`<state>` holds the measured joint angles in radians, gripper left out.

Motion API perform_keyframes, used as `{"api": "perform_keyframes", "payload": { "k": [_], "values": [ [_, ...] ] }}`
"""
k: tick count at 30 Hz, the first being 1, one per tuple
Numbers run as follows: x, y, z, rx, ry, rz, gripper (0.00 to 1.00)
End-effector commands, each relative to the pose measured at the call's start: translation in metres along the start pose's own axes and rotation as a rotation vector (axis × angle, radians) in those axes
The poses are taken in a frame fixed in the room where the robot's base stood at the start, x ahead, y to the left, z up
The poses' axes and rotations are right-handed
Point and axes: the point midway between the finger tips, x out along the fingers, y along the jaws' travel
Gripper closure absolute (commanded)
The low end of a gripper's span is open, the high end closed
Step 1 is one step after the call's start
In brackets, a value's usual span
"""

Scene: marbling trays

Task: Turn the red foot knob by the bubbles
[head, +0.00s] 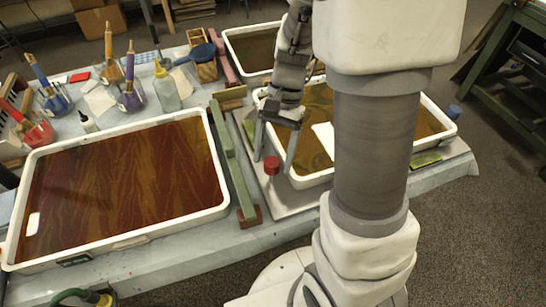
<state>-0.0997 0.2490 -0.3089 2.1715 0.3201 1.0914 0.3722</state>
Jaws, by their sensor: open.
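The red foot knob (271,168) stands at the near left corner of a grey base plate (296,202). A white-rimmed tray (318,180) with brown-gold liquid rests on that plate. My gripper (273,162) points down with its two fingers apart. In the picture the knob shows between the fingertips; I see a gap on both sides and no clear contact. Yellow-green strips, perhaps the bubble levels, lie on the plate: one at the right (426,158) and one at the left (249,128). A blue knob (454,111) is at the far right corner. My arm hides part of the tray.
A large white tray (226,208) with red-brown liquid fills the table's left. A green rail (236,172) with a red-brown end block (249,217) lies just left of the plate. Brush pots, a bottle (166,92) and another tray (234,32) stand behind.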

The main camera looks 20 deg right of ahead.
Motion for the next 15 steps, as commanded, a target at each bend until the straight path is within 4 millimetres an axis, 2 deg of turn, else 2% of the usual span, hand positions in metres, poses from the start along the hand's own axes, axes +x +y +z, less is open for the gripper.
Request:
{"api": "perform_keyframes", "payload": {
  "k": [8, 15],
  "values": [
    [0.0015, 0.0, 0.0003, 0.0, -0.001, 0.0, 0.26],
    [0.0013, 0.0, 0.0003, 0.0, 0.0, 0.0, 0.68]
  ]
}}
